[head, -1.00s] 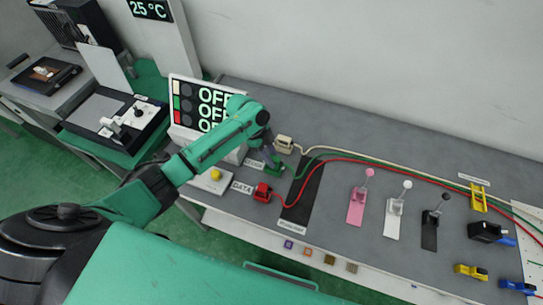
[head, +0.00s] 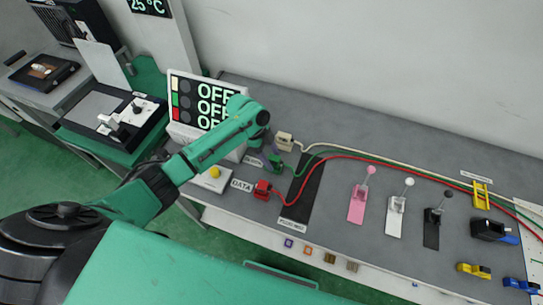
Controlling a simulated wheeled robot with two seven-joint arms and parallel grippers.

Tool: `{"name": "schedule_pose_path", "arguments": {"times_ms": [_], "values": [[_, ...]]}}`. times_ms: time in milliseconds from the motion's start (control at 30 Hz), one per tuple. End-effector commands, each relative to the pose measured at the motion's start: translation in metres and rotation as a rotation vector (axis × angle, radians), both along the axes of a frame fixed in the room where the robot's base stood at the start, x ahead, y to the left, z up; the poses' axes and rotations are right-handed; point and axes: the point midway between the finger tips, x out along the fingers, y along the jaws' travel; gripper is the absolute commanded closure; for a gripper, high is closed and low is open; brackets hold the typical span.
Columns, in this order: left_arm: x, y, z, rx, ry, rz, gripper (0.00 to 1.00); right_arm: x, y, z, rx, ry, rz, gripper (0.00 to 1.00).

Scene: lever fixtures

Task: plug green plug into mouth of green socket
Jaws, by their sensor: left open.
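The green plug (head: 277,164) lies on the grey table at the end of a green cable, between a cream plug (head: 284,142) and a red plug (head: 262,189). My left gripper (head: 268,154) is open, just up and left of the green plug. It is small and partly hidden by its own wrist, and it does not hold the plug. I cannot clearly make out the green socket; my left arm covers part of the area beside the plug. I cannot tell whether the plug sits in a socket mouth. My right gripper is not in view.
A screen (head: 212,95) showing OFF lines stands behind my left arm. A box with a yellow button (head: 215,172) is at the table's front left. A black mat (head: 302,190) lies right of the plugs. Pink, white and black levers stand farther right.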

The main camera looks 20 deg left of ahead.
Motion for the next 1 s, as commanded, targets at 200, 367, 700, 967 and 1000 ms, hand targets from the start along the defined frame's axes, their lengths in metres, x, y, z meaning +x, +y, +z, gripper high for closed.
{"name": "schedule_pose_path", "arguments": {"times_ms": [200,367,700,967,1000], "values": [[0.002,0.007,0.015,0.001,-0.004,0.001,0.36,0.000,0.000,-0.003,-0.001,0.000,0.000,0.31],[0.003,0.025,0.054,0.004,-0.007,0.000,0.36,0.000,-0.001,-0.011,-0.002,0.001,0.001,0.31],[0.004,0.054,0.128,0.001,-0.002,0.001,0.36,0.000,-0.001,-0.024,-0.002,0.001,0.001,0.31],[0.004,0.056,0.134,0.000,0.001,0.000,0.36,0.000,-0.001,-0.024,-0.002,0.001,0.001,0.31],[0.004,0.056,0.134,0.000,0.001,0.000,0.36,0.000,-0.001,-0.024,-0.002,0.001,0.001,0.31]]}}
